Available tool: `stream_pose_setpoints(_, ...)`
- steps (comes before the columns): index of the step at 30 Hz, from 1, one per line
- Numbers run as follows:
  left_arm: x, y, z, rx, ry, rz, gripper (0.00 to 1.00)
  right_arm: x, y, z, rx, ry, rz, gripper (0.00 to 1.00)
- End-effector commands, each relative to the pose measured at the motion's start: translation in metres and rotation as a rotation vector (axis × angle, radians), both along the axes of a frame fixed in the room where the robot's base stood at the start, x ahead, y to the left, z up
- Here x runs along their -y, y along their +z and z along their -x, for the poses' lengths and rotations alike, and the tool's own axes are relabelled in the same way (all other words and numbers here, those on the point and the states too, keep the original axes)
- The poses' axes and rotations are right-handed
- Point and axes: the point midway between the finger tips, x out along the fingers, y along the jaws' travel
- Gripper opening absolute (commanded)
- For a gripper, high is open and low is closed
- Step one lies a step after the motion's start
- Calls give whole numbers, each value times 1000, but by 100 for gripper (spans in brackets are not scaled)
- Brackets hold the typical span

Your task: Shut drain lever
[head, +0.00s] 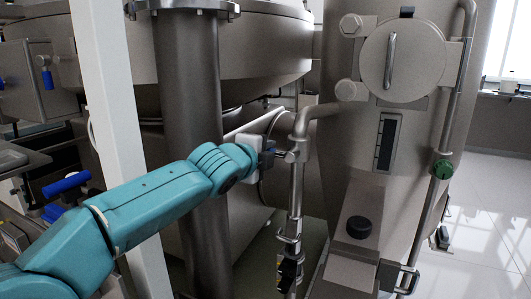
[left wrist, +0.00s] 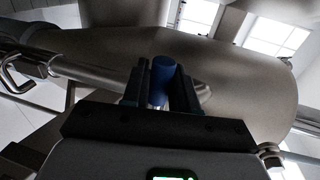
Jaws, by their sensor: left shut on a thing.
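The drain lever's blue handle (left wrist: 162,78) stands between the two dark fingers of my left gripper in the left wrist view. The fingers are shut on it from both sides. In the head view my left gripper (head: 274,156) is at a thin vertical steel pipe (head: 297,190), just in front of the large vessel. The handle is mostly hidden there by the gripper, and how far the lever is turned cannot be told. My right gripper is not in view.
A large steel vessel (head: 350,140) with a round hatch (head: 402,60) stands at the right. A thick grey column (head: 190,90) and a white post (head: 115,110) stand close to my left arm. Another blue handle (head: 67,183) is at the left. Tiled floor (head: 485,225) is clear at far right.

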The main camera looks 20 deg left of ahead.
Motion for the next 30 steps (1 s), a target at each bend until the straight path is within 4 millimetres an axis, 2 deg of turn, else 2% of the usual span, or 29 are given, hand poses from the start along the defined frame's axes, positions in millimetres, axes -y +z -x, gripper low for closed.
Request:
stream_pose_setpoints(5, -1, 3, 0, 8, 0, -4, 0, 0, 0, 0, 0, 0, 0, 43)
stream_pose_setpoints(6, -1, 3, 0, 7, 0, -4, 41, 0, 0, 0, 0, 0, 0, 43)
stream_pose_setpoints(7, -1, 3, 0, 7, 0, -4, 46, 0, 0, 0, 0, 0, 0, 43)
stream_pose_setpoints(16, 0, 2, 1, 4, 0, -2, 46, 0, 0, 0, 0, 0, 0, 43)
stream_pose_setpoints(20, 0, 4, 14, 5, 0, -2, 46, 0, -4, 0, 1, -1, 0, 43)
stream_pose_setpoints(23, 0, 8, 35, 6, 0, -1, 46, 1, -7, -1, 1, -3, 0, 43)
stream_pose_setpoints(30, 0, 23, 99, 8, -1, -2, 46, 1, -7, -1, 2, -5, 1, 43)
